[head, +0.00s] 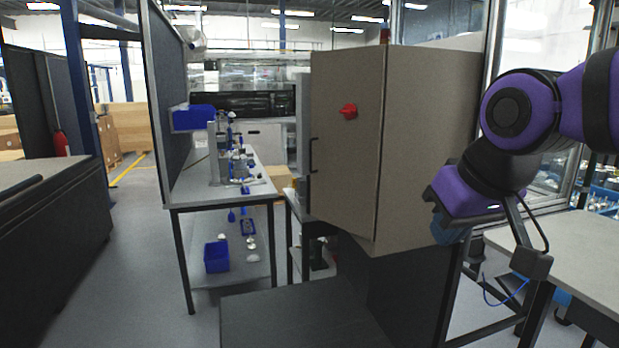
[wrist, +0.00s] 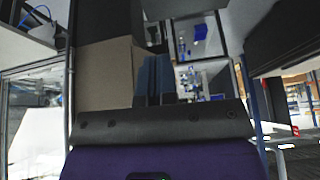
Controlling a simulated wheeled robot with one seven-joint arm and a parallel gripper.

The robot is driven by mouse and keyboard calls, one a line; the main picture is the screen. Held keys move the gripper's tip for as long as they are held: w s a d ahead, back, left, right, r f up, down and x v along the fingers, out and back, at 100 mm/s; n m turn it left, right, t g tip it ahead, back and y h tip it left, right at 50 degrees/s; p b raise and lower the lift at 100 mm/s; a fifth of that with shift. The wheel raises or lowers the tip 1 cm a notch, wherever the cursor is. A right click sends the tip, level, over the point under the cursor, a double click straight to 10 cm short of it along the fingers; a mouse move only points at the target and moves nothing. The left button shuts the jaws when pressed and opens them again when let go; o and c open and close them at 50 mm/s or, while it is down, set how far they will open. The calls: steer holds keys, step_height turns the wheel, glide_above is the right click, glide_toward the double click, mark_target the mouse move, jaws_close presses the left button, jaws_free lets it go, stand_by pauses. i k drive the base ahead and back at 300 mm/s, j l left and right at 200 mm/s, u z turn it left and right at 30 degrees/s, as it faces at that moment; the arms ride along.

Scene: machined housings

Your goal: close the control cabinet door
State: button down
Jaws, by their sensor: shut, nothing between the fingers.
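The control cabinet (head: 428,140) is a grey-brown box at the middle right of the head view. Its door (head: 345,170) is the face with a red rotary knob (head: 348,111) and a dark handle (head: 313,156) at its left edge. A strip shows beneath the door's lower edge; I cannot tell how far the door stands open. My gripper (head: 447,232) is low in front of the broad right-hand face, its blue fingers together and empty. In the wrist view the shut fingers (wrist: 155,80) overlap the edge of a tan panel (wrist: 108,78). Contact is unclear.
A workbench (head: 185,198) with blue bins stands left of the cabinet. A dark low surface (head: 300,318) lies in front. A grey table (head: 580,255) is at the right, below my arm. A dark bench (head: 50,240) is at far left, with open floor (head: 130,260) between.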

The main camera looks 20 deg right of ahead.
mark_target(338, 146)
steer(key=k+j, duration=0.1)
steer(key=j, duration=2.9)
steer(key=i+j, duration=0.2)
steer(key=i, duration=0.25)
steer(key=i+j, duration=0.25)
steer(key=i, duration=0.25)
steer(key=i+u, duration=0.1)
steer(key=i, duration=0.95)
steer(key=i+j+z, duration=0.2)
steer(key=i, duration=0.4)
steer(key=i+j+z, duration=0.15)
steer(key=z, duration=0.3)
steer(key=i+j+z, duration=0.1)
steer(key=z, duration=0.35)
steer(key=i+j+z, duration=0.1)
steer(key=j+z, duration=0.25)
steer(key=z, duration=0.15)
steer(key=j+z, duration=0.25)
steer(key=z, duration=0.2)
steer(key=j+z, duration=0.25)
steer(key=z, duration=0.2)
